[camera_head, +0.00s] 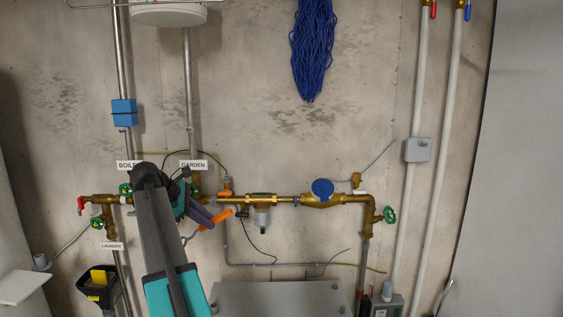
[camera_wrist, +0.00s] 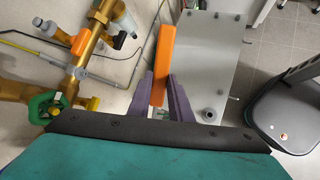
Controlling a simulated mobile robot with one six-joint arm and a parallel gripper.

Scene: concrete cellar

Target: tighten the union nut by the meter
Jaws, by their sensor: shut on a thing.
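The water meter (camera_head: 322,188) has a blue cap and sits in the brass pipe line right of centre in the head view. A union nut (camera_head: 297,200) shows small on the pipe just left of the meter; whether it is tight cannot be told. My gripper (camera_head: 203,216) is in front of the pipe's left part, left of the meter and nut. Its purple fingers are shut on an orange bar (camera_head: 216,219), which looks like a tool handle. In the wrist view the orange bar (camera_wrist: 163,62) stands out beyond the fingers (camera_wrist: 160,88). The bar's working end is not clear.
A filter (camera_head: 262,216) hangs from the pipe between gripper and meter. A green valve handle (camera_head: 389,214) is right of the meter. A grey cabinet (camera_head: 280,298) stands below. Thin cables run along the wall. Blue rope (camera_head: 312,50) hangs above.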

